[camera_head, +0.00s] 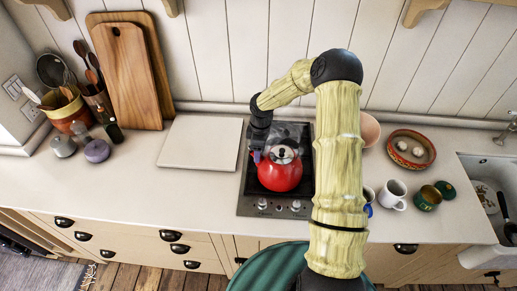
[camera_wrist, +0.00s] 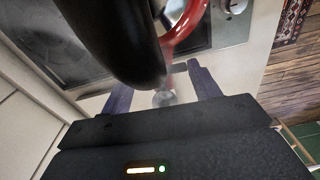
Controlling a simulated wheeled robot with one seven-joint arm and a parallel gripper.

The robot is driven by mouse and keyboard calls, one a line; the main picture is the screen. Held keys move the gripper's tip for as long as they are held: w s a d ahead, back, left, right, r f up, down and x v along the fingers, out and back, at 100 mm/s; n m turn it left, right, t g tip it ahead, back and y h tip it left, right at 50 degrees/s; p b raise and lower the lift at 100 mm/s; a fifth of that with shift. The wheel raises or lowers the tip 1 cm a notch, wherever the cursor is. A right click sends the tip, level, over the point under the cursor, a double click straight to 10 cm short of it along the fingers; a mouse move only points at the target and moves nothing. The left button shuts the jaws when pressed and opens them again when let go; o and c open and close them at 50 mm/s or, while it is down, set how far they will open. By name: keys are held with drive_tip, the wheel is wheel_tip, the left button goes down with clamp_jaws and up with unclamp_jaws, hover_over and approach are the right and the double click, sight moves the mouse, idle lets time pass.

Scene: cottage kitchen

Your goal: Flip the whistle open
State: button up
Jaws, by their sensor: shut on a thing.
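The red kettle (camera_head: 280,177) with a silver lid stands on the dark hob. My gripper (camera_head: 257,157) is at the kettle's upper left side in the head view, with purple fingers. A large dark curved shape, probably the kettle's handle, hides much of that view. I cannot tell whether the whistle is open.
The black hob (camera_head: 248,200) lies under the kettle, with a pale board (camera_head: 201,143) to its left. Cups (camera_head: 393,194), a green pot (camera_head: 428,198) and a patterned bowl (camera_head: 411,149) stand to the right of my arm. The counter left of the hob's front is clear.

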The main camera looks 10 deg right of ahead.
drive_tip(key=shift+y, duration=0.3)
drive_tip(key=o, duration=1)
drive_tip(key=shift+w+d+r+b, duration=0.15)
drive_tip(key=shift+r+b, duration=0.15)
drive_tip(key=shift+r, duration=0.25)
drive_tip(key=r+b, duration=0.1)
drive_tip(key=r, duration=0.4)
drive_tip(key=d+r+b, duration=0.1)
drive_tip(key=r, duration=0.4)
drive_tip(key=s+r+b, duration=0.1)
drive_tip(key=r+b, duration=0.1)
drive_tip(key=r, duration=0.4)
drive_tip(key=shift+d+r, duration=0.1)
drive_tip(key=shift+d, duration=0.2)
